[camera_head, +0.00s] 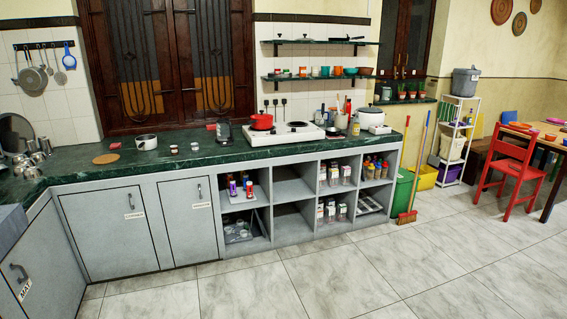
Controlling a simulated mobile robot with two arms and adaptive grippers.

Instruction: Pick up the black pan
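A dark flat pan-like thing (345,39) lies on the upper wall shelf, near its right end, above the counter. It is small in the view, and its handle is hard to make out. Several grey pans (32,79) hang from a dark rail on the tiled wall at the far left. Neither my left nor my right gripper is in view.
A dark green counter (235,152) runs below the shelves. A white stove (284,133) on it bears a red pot (262,121). The lower shelf (318,77) holds cups and bowls. The tiled floor in front is clear. A red chair (511,168) stands at the right.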

